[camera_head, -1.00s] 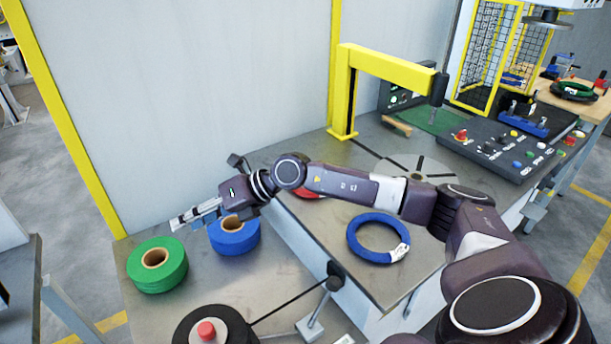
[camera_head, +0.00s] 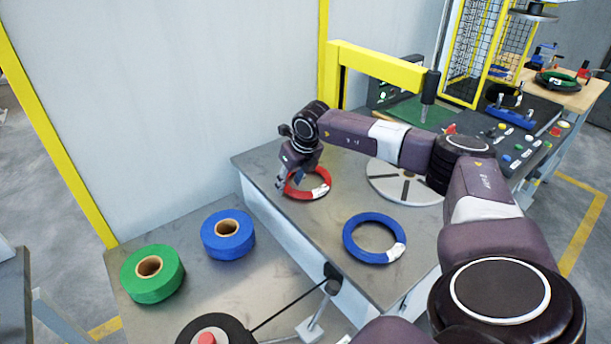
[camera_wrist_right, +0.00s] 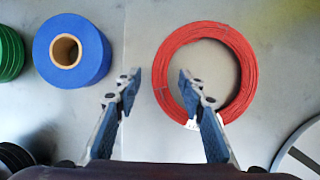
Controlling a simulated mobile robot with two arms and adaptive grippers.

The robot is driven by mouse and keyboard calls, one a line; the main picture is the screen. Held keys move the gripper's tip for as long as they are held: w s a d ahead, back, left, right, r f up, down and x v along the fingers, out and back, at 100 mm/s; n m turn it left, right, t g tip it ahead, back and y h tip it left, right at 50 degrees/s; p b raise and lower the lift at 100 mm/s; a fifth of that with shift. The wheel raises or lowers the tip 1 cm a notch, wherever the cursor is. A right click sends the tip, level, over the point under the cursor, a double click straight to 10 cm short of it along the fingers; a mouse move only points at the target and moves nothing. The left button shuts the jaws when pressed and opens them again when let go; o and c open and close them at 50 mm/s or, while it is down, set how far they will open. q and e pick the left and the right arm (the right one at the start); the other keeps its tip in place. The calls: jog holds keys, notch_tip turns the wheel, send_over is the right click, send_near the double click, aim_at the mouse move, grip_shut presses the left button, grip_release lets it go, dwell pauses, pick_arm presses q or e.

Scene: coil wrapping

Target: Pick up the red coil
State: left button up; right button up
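The red coil (camera_head: 309,184) lies flat on the raised metal table, near its left edge. It also shows as a full ring in the right wrist view (camera_wrist_right: 247,88), with a white label at its lower side. My right gripper (camera_head: 281,182) is at the coil's left side in the head view. In the wrist view the right gripper (camera_wrist_right: 158,82) has its fingers spread wide, with nothing between them but the coil's left band. One fingertip is over the coil's open middle and the other is outside it, to the left. Whether they touch it I cannot tell. My left gripper is not in view.
A blue coil (camera_head: 347,240) lies in front on the same table. A grey round plate (camera_head: 388,193) is to the right. A blue roll (camera_head: 228,256) and a green roll (camera_head: 152,292) stand on the lower table. A yellow frame (camera_head: 375,66) stands behind.

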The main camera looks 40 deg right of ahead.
jog(key=shift+x, duration=0.75)
jog(key=shift+c, duration=0.5)
grip_shut()
jog(key=shift+r, duration=0.1)
